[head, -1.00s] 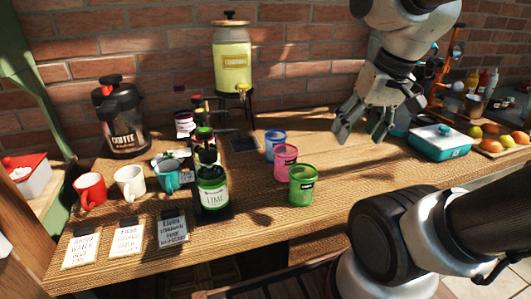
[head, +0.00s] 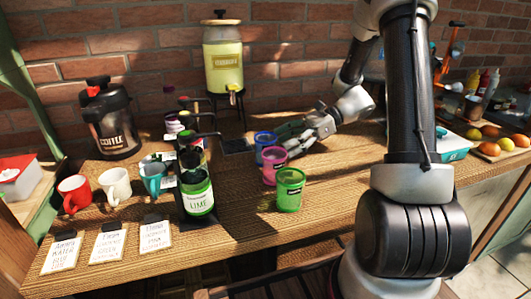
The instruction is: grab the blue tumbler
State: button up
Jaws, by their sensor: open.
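The blue tumbler (head: 265,139) stands upright on the wooden table, at the back of a short row of tumblers. The pink tumbler (head: 273,167) stands in front of it and hides part of its lower side. The green tumbler (head: 289,190) is nearest the front edge. My gripper (head: 283,138) is open and low, pointing left, with its fingers at the right side of the blue tumbler. I cannot tell whether a finger touches it or passes behind it.
A rack of syrup bottles with a lime bottle (head: 197,194) stands left of the tumblers. A drink dispenser (head: 223,62) is behind. Red (head: 74,193), white (head: 116,185) and teal (head: 153,177) mugs are further left. A teal-and-white box (head: 452,146) is right, partly behind my arm.

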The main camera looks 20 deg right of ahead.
aim_at(263, 139)
jog(key=x, duration=0.7)
jog(key=shift+s+a, duration=0.1)
jog(key=shift+s, duration=0.05)
jog(key=c, duration=0.8)
